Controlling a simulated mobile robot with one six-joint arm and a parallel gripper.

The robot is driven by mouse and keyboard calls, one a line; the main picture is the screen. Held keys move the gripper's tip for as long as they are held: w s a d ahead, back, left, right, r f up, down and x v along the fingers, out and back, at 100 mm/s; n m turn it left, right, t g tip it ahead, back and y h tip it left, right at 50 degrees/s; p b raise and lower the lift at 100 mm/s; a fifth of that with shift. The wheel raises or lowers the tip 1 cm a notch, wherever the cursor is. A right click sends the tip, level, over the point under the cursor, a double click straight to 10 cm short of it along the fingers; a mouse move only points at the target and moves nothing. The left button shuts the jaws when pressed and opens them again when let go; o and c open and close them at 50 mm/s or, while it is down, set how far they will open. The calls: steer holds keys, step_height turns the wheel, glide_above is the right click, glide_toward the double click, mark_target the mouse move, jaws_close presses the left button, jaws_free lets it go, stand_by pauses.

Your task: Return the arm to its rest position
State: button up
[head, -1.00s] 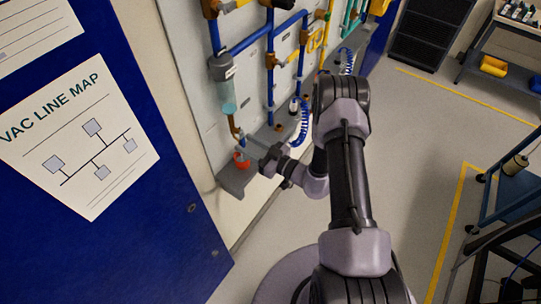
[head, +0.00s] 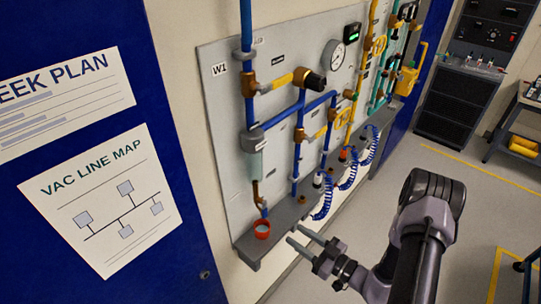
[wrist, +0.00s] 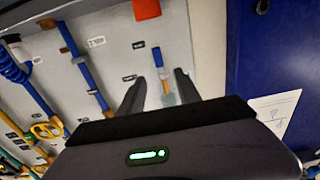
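My arm reaches up from the lower right in the head view. My gripper (head: 295,235) is in front of the grey ledge (head: 285,226) at the foot of the pipe panel, just right of the red cup (head: 262,230). Its two fingers are apart with nothing visible held between them. In the wrist view my gripper (wrist: 159,75) also shows open, with the panel, a blue pipe and a yellow handle behind the fingers. I cannot tell the exact gap between fingers and ledge.
The wall panel (head: 225,110) carries blue and yellow pipes, valves, a gauge (head: 334,54) and coiled blue hoses (head: 324,196). A blue door-like board (head: 60,250) with papers stands left. A dark cabinet (head: 457,105) stands at the back right. Open floor (head: 430,165) lies right of the panel.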

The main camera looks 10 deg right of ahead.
steer(key=s+a+r+n+g+y+b, duration=0.25)
steer(key=a+r+n+g, duration=0.2)
steer(key=n, duration=0.65)
steer(key=s+a+r+n+g+y+b, duration=0.15)
steer(key=a+r+n+g+b, duration=0.3)
steer(key=n, duration=0.55)
steer(key=s+a+n+g+h+b, duration=0.35)
steer(key=s+n, duration=0.25)
steer(key=n, duration=0.5)
steer(key=s+a+n+g+h+b, duration=0.25)
steer(key=s+n+h, duration=0.2)
steer(key=n, duration=0.65)
steer(key=s+d+r+n+t+h+b, duration=0.1)
steer(key=s+d+n+t+h+b, duration=0.3)
steer(key=n, duration=1.3)
steer(key=shift+s+d+r+t+h+b, duration=0.15)
steer(key=shift+d+r+t+h+b, duration=0.2)
steer(key=shift+d+t+b, duration=0.6)
